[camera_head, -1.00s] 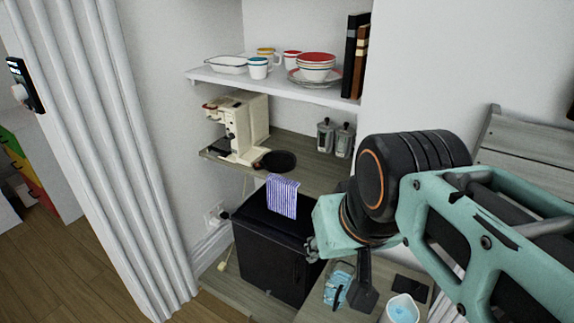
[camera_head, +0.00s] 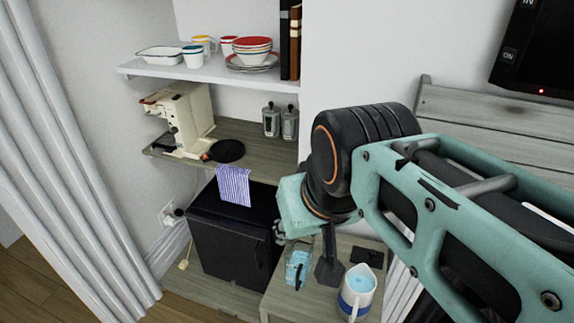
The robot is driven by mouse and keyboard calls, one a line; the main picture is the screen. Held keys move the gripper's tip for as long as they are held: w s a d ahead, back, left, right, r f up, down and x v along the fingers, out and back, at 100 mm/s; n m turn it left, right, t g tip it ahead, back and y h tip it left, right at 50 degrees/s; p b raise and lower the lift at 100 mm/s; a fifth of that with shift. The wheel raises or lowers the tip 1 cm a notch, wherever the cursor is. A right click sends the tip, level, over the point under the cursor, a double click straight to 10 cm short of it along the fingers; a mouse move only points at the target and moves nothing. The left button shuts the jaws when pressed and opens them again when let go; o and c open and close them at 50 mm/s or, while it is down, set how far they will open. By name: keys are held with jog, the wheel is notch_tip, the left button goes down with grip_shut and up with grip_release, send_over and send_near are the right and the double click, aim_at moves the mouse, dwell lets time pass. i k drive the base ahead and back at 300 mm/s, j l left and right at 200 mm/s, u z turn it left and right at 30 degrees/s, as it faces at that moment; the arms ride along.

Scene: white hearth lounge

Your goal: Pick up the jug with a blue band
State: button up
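The jug with a blue band (camera_head: 349,303) is white and stands upright on the low wooden table (camera_head: 290,303) at the bottom of the view, right of centre. My arm reaches in from the right, above and behind the jug in the picture. My gripper (camera_head: 280,232) points left and away, in front of the black cabinet and apart from the jug. Its fingers are small and partly hidden by my wrist, so their opening is unclear.
A blue-and-clear item (camera_head: 298,268), a dark upright item (camera_head: 329,270) and a flat black object (camera_head: 367,257) are close to the jug. The black cabinet (camera_head: 230,250) with a striped cloth (camera_head: 234,185) stands left. Shelves (camera_head: 215,70) with crockery rise behind.

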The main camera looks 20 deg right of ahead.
aim_at(354, 300)
jog(key=l+z, duration=0.15)
jog(key=z, duration=0.2)
jog(key=k+l+z, duration=0.1)
jog(key=z, duration=0.25)
